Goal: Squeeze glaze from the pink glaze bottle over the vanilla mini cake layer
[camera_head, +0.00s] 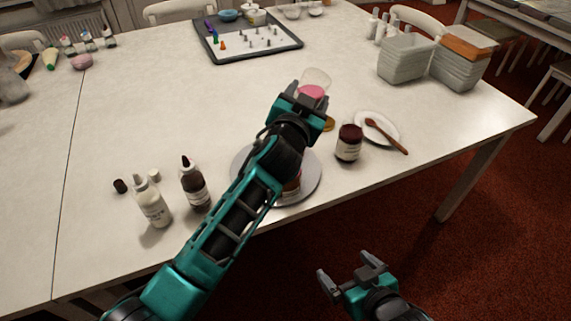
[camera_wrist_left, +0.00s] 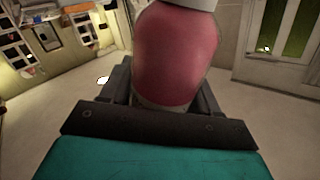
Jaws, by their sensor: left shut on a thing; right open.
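My left gripper (camera_head: 298,98) is shut on the pink glaze bottle (camera_head: 313,91), above the table behind the turntable. The bottle shows pink low down and a clear, pale part above. In the left wrist view the pink bottle (camera_wrist_left: 177,55) fills the space between the fingers, with a white part at its top edge. The grey turntable (camera_head: 312,178) is near the table's front edge, partly covered by my left arm. A reddish-brown item (camera_head: 292,185) on it is mostly hidden; I cannot make out the vanilla cake layer. My right gripper (camera_head: 350,272) is open and empty, in front of the table.
A dark jar (camera_head: 348,143) and a plate (camera_head: 365,117) with a wooden spoon stand right of the turntable. A white bottle (camera_head: 153,203) and a brown bottle (camera_head: 194,184) stand left. A tray (camera_head: 217,58) and grey containers (camera_head: 404,60) are farther back. The left-middle table is clear.

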